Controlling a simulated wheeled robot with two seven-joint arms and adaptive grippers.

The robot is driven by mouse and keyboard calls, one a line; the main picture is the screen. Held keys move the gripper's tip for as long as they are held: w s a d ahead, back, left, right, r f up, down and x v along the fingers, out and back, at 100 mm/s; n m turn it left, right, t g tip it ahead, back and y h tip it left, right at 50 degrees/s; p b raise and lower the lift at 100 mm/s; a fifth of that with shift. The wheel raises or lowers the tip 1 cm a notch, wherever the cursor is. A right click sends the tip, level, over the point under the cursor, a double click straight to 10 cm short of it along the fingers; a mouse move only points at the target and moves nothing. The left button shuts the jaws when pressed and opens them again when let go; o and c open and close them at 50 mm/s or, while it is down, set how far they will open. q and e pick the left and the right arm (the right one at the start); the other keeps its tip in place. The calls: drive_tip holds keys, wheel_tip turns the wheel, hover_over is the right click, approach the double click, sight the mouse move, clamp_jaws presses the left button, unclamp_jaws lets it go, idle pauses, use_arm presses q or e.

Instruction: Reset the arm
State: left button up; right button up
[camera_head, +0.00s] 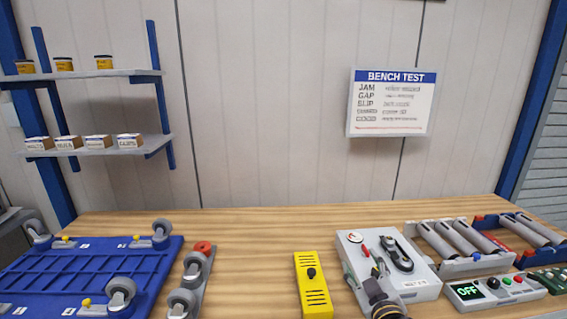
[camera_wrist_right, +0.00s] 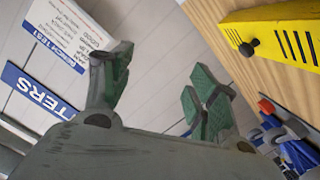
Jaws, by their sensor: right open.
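My right gripper (camera_wrist_right: 160,90) shows in the wrist view with its two green-padded fingers spread wide apart. It is open, and nothing is between the fingers. My left gripper is not in view.
A yellow box (camera_head: 314,290) with a black knob stands mid-bench. A blue wheeled frame (camera_head: 60,268) lies left, beside a grey caster strip (camera_head: 192,278). A roller unit (camera_head: 470,265) and an OFF box (camera_head: 468,293) stand right. The bench's back middle (camera_head: 270,230) is clear.

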drive_tip(key=s+d+f+m+g+h, duration=0.1)
drive_tip(key=s+f+m+g, duration=0.1)
drive_tip(key=s+f+g, duration=0.4)
drive_tip(key=s+d+f+m+g, duration=0.15)
drive_tip(key=s+f, duration=0.25)
drive_tip(key=f, duration=0.5)
drive_tip(key=s+f+g+y, duration=0.1)
drive_tip(key=s+f+g, duration=0.55)
drive_tip(key=s, duration=0.55)
wheel_tip(320, 180, down, 33)
drive_tip(key=s, duration=0.2)
drive_tip(key=s+d+f, duration=0.2)
drive_tip(key=s+f, duration=0.8)
drive_tip(key=s, duration=0.1)
drive_tip(key=s+d+f+g, duration=0.1)
drive_tip(key=s+d+f, duration=0.2)
drive_tip(key=s+f, duration=0.7)
drive_tip(key=shift+s+d+f, duration=0.35)
drive_tip(key=shift+s, duration=0.2)
